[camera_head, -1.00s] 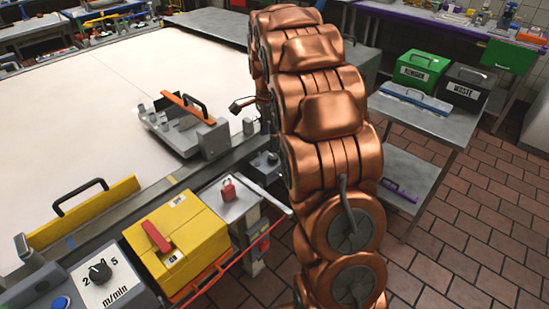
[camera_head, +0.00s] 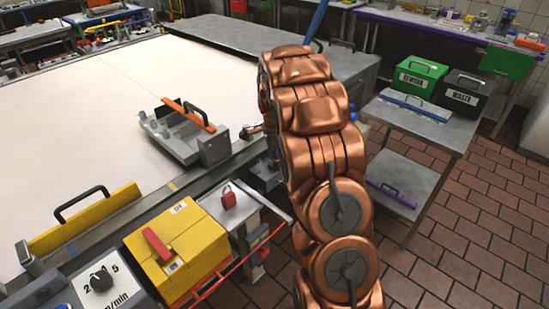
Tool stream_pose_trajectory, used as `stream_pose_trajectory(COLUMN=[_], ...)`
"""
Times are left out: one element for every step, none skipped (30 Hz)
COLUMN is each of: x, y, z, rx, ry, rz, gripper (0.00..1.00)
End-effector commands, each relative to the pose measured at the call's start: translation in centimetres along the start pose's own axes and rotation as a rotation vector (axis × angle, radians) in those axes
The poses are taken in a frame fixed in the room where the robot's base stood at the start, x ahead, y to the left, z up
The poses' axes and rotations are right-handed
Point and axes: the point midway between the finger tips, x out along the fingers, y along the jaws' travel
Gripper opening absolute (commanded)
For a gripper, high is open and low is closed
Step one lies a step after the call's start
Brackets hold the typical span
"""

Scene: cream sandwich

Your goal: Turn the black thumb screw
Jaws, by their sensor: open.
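A grey metal fixture (camera_head: 183,137) with an orange bar and a black handle sits at the right edge of the white belt. My gripper (camera_head: 252,130) shows only as a small dark tip to the left of my copper arm, just right of the fixture's end block (camera_head: 215,148). It is open, and most of it is hidden behind the arm. I cannot make out the black thumb screw for certain; it is too small or is covered by the gripper. I cannot tell whether the gripper touches anything.
A yellow bar with a handle (camera_head: 85,219) lies along the belt edge. A speed dial (camera_head: 101,280) is at front left. A side table (camera_head: 440,133) holds green and black bins.

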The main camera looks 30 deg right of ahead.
Motion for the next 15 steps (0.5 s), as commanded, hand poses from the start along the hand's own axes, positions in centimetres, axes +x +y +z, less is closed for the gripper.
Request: stream_pose_trajectory(x=[0.38, 0.58, 0.77, 0.86, 0.91, 0.94, 0.94, 0.93, 0.92, 0.92, 0.91, 0.91, 0.91, 0.91, 0.91], y=[0.07, 0.08, 0.09, 0.09, 0.08, 0.07, 0.07, 0.06, 0.06, 0.05, 0.04, 0.05, 0.04, 0.04, 0.05], z=[0.02, 0.01, 0.02, 0.01, 0.02, 0.02, 0.02, 0.02, 0.02, 0.02, 0.02, 0.02, 0.02, 0.01, 0.01], rx=[0.0, 0.0, 0.0, 0.0, 0.0, 0.0, 0.0, 0.0, 0.0, 0.0, 0.0, 0.0, 0.0, 0.0, 0.0], ry=[0.0, 0.0, 0.0, 0.0, 0.0, 0.0, 0.0, 0.0, 0.0, 0.0, 0.0, 0.0, 0.0, 0.0, 0.0], rz=[0.002, 0.002, 0.002, 0.002, 0.002, 0.002, 0.001, 0.001, 0.001, 0.001, 0.001, 0.001, 0.001, 0.001, 0.001], gripper=[0.62, 0.62, 0.62, 0.62, 0.62, 0.62, 0.62, 0.62, 0.62, 0.62, 0.6, 0.56, 0.53, 0.49, 0.45])
